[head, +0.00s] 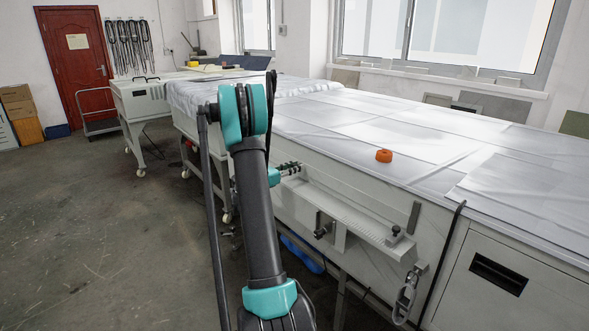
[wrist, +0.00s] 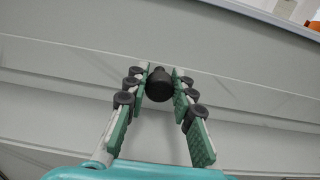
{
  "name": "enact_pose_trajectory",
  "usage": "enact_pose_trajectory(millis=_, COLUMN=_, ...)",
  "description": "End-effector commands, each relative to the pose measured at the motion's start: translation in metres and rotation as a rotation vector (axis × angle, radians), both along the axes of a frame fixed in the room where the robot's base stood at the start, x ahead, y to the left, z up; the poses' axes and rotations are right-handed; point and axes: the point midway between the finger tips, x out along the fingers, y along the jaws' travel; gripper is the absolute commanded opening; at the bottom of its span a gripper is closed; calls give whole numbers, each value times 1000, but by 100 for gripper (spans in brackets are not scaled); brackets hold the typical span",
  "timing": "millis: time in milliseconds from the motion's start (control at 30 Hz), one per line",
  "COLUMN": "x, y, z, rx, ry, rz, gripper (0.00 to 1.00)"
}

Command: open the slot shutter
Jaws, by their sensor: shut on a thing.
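My gripper (head: 290,168) reaches the front side of the long white machine (head: 290,130), at the left end of a ledge. In the wrist view, my gripper (wrist: 160,76) has its green-padded fingers on both sides of a round black knob (wrist: 159,88) and is shut on it. The knob stands out from a pale grey panel (wrist: 70,65) with long seams running across it. I cannot tell from these views which panel edge is the slot shutter's. In the head view the gripped knob is hidden or too small to tell.
A ribbed ledge (head: 350,208) with a black clamp (head: 322,229) below it juts from the machine's front. An orange round object (head: 384,156) sits on the sheet-covered top. A metal hook (head: 404,298) hangs lower right. The floor at left (head: 90,230) is clear.

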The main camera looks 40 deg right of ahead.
Motion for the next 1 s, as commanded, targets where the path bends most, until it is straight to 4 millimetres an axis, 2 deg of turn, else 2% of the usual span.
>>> enact_pose_trajectory(millis=300, x=1, y=0, z=39, rx=-3, ry=1, rz=0, gripper=0)
enact_pose_trajectory(millis=567, x=1, y=0, z=41, rx=-4, ry=2, rz=0, gripper=0)
enact_pose_trajectory(millis=600, x=1, y=0, z=41, rx=-4, ry=2, rz=0, gripper=25)
enact_pose_trajectory(millis=767, x=1, y=0, z=40, rx=-3, ry=2, rz=0, gripper=45)
enact_pose_trajectory(millis=1000, x=0, y=0, z=40, rx=-2, ry=1, rz=0, gripper=46)
